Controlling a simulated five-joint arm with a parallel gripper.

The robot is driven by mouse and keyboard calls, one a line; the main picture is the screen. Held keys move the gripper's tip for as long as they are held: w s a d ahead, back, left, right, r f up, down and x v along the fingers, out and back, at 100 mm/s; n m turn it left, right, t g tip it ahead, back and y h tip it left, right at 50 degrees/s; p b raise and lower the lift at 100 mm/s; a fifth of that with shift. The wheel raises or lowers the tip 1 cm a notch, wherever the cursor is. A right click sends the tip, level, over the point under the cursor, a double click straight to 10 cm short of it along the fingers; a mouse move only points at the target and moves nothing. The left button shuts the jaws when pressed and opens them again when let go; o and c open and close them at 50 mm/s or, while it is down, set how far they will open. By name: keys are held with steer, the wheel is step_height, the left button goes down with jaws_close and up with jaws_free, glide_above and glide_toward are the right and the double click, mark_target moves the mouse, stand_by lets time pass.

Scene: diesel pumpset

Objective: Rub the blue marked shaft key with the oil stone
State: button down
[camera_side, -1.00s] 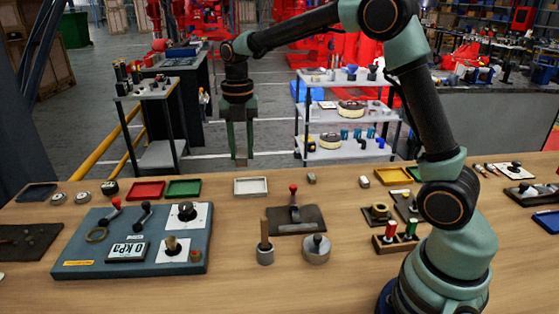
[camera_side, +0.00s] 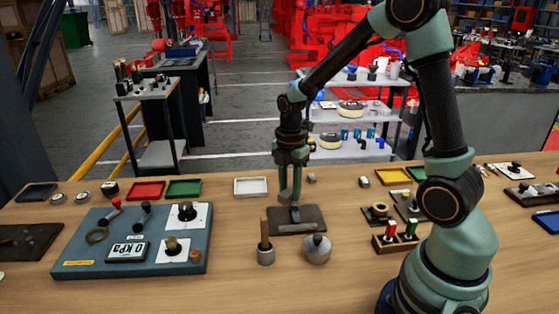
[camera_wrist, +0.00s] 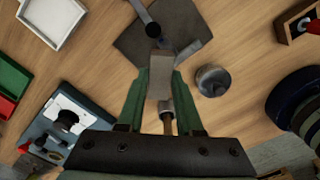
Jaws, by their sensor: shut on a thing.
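My gripper (camera_side: 291,196) is low over the dark mat (camera_side: 313,224) in the side view. In the wrist view its green fingers (camera_wrist: 162,80) are shut on a pale grey block, which looks like the oil stone (camera_wrist: 160,68). The block's far end is over the near edge of the mat. A small blue-grey piece (camera_wrist: 190,48), perhaps the blue marked shaft key, is just right of the block's end. Whether they touch is unclear.
A grey pot with a wooden handle (camera_side: 265,254) and a round metal weight with a knob (camera_side: 316,250) stand in front of the mat. The blue gauge panel (camera_side: 80,253) is at left. A white tray (camera_side: 251,187) is behind. A rack with red and green handles (camera_side: 395,243) is at right.

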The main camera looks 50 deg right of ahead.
step_height(320, 180, down, 6)
steer(key=shift+r, duration=0.1)
steer(key=shift+s+d+f, duration=0.15)
steer(key=shift+f, duration=0.15)
steer(key=shift+s+d, duration=1.25)
steer(key=w+a, duration=0.3)
steer(key=shift+s+r, duration=0.1)
steer(key=shift+r, duration=4)
